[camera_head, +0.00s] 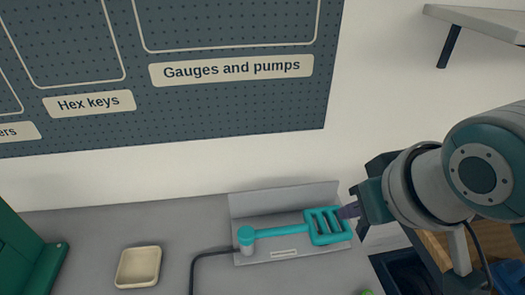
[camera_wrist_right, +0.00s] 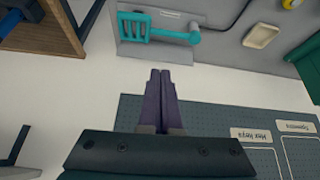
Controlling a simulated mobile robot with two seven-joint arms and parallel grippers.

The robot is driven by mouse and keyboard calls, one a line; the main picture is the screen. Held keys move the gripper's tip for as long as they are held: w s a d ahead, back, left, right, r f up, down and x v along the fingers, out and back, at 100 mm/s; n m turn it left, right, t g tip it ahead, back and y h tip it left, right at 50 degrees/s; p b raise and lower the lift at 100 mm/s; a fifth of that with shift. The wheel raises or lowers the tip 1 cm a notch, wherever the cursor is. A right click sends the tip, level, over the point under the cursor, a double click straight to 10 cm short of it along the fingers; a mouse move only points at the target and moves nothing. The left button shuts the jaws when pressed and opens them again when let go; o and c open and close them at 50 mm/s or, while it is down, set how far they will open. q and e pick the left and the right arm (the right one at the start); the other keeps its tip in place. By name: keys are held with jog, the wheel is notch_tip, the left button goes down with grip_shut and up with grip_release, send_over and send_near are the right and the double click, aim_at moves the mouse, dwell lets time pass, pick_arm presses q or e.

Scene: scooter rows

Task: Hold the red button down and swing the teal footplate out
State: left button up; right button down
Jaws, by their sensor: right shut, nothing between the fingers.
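The teal footplate (camera_head: 325,225), a slotted plate on a bar, lies along a grey bracket (camera_head: 285,194) on the bench. The bar runs left to a round teal pivot (camera_head: 246,240). The footplate (camera_wrist_right: 134,28) and pivot (camera_wrist_right: 194,37) also show in the right wrist view. I see no red button in either view. My right gripper (camera_head: 346,211) is shut and empty, its purple fingertips at the footplate's right end in the head view. In the right wrist view the fingertips (camera_wrist_right: 160,72) appear apart from the footplate. My left gripper is not in view.
A cream dish (camera_head: 138,267) and a green box (camera_head: 25,250) stand left of the bracket. A black cable (camera_head: 196,265) runs from the bracket. A dark blue bin (camera_head: 400,272) is at right. A pegboard (camera_head: 230,100) hangs behind, with a shelf (camera_head: 480,22) at upper right.

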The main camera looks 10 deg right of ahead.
jog(key=w+a+f+t+b, duration=0.2)
jog(key=w+f+b, duration=1)
jog(key=f+b, duration=0.2)
pick_arm(q)
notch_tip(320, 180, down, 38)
jog(key=b, duration=2)
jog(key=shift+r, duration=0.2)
pick_arm(e)
jog(key=t, duration=0.2)
send_over(294, 229)
jog(key=w+a, duration=0.2)
jog(key=w, duration=0.1)
notch_tip(294, 229, down, 12)
jog(key=shift+a+r+m, duration=0.1)
jog(key=shift+r+m, duration=0.05)
jog(key=shift+m, duration=0.25)
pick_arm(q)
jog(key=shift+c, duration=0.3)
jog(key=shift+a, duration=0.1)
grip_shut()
